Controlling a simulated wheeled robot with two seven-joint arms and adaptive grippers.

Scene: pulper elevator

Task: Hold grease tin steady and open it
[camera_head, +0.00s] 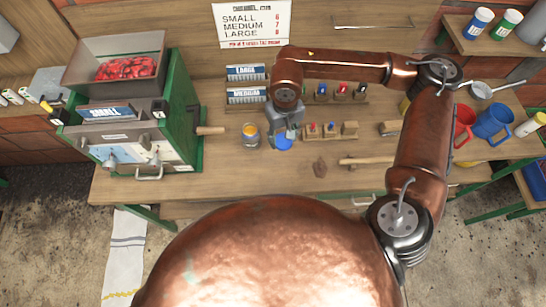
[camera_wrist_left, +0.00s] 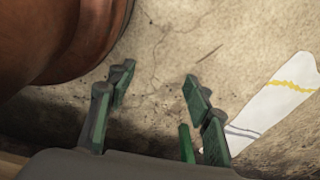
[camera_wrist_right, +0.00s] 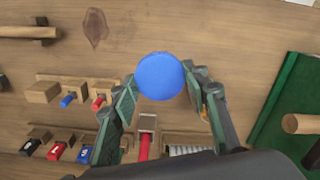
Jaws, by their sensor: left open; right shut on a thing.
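A round blue lid (camera_head: 284,141) shows at the tip of my right gripper (camera_head: 285,134), over the workbench. In the right wrist view the blue lid (camera_wrist_right: 160,76) sits between the two fingers of my right gripper (camera_wrist_right: 163,82), which is shut on it. Whether a tin body is under the lid is hidden. A small open container with amber contents (camera_head: 250,134) stands just left of the lid in the head view. My left gripper (camera_wrist_left: 158,82) is open and empty above the concrete floor, away from the bench; it is not visible in the head view.
A green machine (camera_head: 180,110) with a wooden handle (camera_head: 211,130) stands left on the workbench (camera_head: 225,180). Small wooden blocks (camera_head: 330,130) and label boxes (camera_head: 246,95) are behind. Mugs (camera_head: 491,122) stand at right. A white towel (camera_wrist_left: 275,105) is near my left gripper.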

